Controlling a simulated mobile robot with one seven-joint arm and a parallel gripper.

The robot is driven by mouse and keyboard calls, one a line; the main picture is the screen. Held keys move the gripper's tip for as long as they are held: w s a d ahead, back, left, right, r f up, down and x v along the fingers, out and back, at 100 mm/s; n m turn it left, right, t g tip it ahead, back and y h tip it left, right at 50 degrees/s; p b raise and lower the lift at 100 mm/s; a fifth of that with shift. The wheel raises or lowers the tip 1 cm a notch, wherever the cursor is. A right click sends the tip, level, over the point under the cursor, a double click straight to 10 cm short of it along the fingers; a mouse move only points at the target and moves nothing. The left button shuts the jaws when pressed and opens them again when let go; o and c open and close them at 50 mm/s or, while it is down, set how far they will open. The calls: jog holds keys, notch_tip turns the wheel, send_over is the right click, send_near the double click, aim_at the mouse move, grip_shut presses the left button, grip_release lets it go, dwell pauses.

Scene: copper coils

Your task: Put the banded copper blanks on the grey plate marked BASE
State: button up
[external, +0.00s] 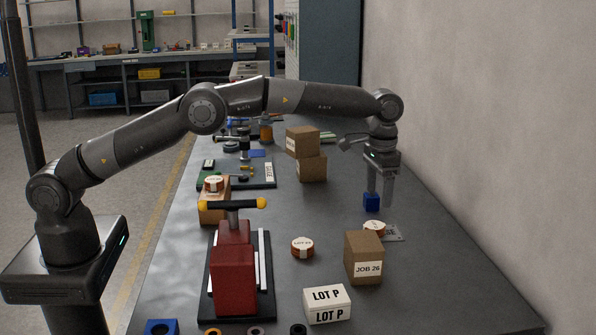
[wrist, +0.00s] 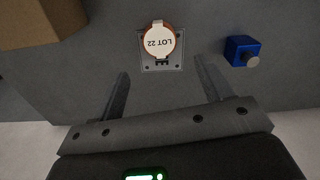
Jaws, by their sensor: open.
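My gripper (external: 381,199) is open and empty, pointing down above the table near the grey plate (external: 394,236). In the wrist view the plate (wrist: 145,64) lies ahead, between my two fingertips (wrist: 161,68). A white-topped blank with a copper-orange rim, marked LOT 22 (wrist: 161,41), rests on it toward its upper edge; the external view shows it too (external: 374,227). The plate's dark lettering is partly covered and unreadable. A similar banded blank (external: 302,246) lies on the table left of the JOB 26 box. Another blank (external: 213,184) sits on a cardboard box.
A blue block (wrist: 242,50) with a round knob lies right of the plate in the wrist view. The JOB 26 box (external: 363,259) and LOT P block (external: 327,304) stand in front. A red press-like tool (external: 234,273) stands left. Stacked boxes (external: 311,167) are behind.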

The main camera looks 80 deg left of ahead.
jog(key=s+r+t, duration=0.1)
jog(key=s+r, duration=0.3)
jog(key=r, duration=0.4)
jog(key=s+r, duration=0.4)
jog(key=r, duration=0.5)
jog(key=s+r+m+t, duration=0.1)
jog(key=s+r, duration=0.2)
jog(key=s, duration=0.4)
jog(key=s+r+t, duration=0.1)
jog(key=s+r, duration=0.3)
jog(key=s, duration=0.2)
jog(key=s+t, duration=0.1)
jog(key=s, duration=1.7)
jog(key=s+f, duration=0.4)
jog(key=s, duration=0.3)
jog(key=s+f+t, duration=0.1)
jog(key=s+f, duration=0.4)
jog(key=s, duration=0.3)
jog(key=shift+s+a+m+t, duration=0.2)
jog(key=shift+a+m+t, duration=0.1)
jog(key=shift+m, duration=0.1)
